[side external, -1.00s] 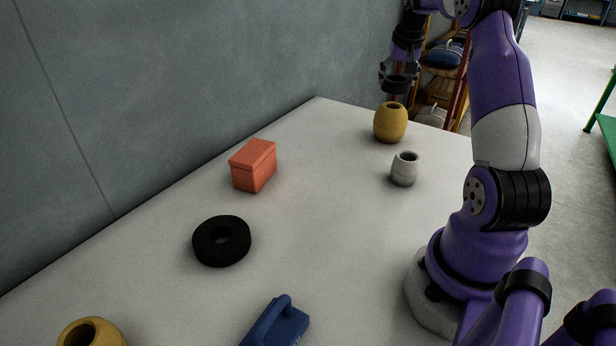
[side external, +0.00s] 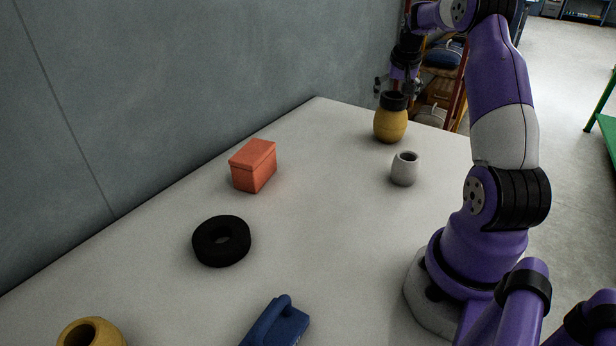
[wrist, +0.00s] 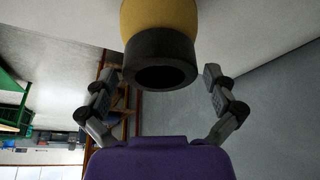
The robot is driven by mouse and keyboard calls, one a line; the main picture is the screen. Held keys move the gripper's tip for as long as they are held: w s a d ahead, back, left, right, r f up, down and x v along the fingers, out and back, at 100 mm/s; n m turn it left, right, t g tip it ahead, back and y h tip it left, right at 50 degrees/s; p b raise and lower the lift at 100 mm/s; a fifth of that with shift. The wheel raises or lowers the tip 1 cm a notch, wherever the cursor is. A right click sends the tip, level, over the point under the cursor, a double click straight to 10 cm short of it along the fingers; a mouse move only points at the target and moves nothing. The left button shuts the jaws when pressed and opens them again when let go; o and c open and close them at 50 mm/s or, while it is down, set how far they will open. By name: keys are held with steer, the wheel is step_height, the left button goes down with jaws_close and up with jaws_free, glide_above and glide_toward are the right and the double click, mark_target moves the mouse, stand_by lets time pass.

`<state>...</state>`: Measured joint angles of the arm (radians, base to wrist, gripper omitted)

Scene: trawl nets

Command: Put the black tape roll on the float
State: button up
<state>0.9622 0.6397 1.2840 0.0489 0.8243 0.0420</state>
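A black tape roll (side external: 393,101) sits on top of the yellow float (side external: 390,126) at the far end of the table, covering its opening. In the wrist view the roll (wrist: 160,62) touches the end of the yellow float (wrist: 158,18), roughly centred on it. My gripper (side external: 398,82) is just above the roll. In the wrist view my gripper (wrist: 160,78) has its two fingers spread wide, with clear gaps to the roll on both sides. It holds nothing.
A small grey cup (side external: 404,169) stands near the float. An orange box (side external: 253,165), a larger black ring (side external: 206,246), a blue handled item (side external: 276,324) and another yellow pot (side external: 92,334) are on the table (side external: 320,230). The middle is free. A grey wall runs along the left.

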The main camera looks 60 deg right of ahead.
steer(key=v, duration=1.2)
steer(key=w+a+r+n+t, duration=0.15)
steer(key=w+a+n, duration=0.25)
steer(key=a, duration=0.8)
steer(key=s+a+f+n+t+y, duration=0.1)
steer(key=s+a+f+n+y, duration=0.1)
steer(key=a, duration=0.9)
steer(key=s+a+f+n+y, duration=0.2)
steer(key=s+a+f+n, duration=0.2)
steer(key=a, duration=0.8)
steer(key=shift+s+a+n+t, duration=0.15)
steer(key=shift+s+n+t, duration=0.2)
steer(key=shift+s+n, duration=0.6)
